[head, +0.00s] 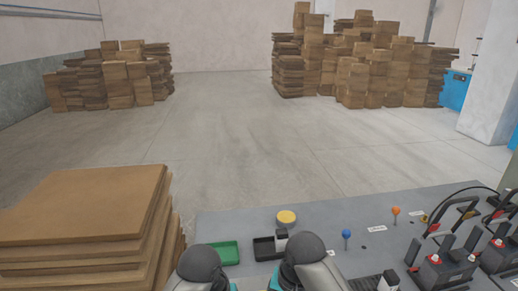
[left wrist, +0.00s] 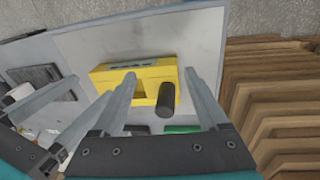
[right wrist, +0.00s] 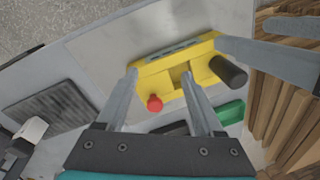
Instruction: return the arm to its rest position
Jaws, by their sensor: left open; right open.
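My left gripper (left wrist: 160,73) is open, with nothing between its fingers. My right gripper (right wrist: 160,74) is also open and empty. In both wrist views the fingers point toward a yellow box-shaped device (left wrist: 135,82) with a black cylinder (left wrist: 167,100). A red knob (right wrist: 154,102) on it shows in the right wrist view. I cannot tell the gap between the fingertips and the device. Fingers of the other gripper show at the side of each wrist view. In the head view my two arms are side by side at the bottom, and their grippers are not clearly visible.
A green tray (head: 225,252) and a black tray (head: 264,249) sit on the grey bench (head: 330,211). Stacked boards (head: 80,205) stand left of the bench.

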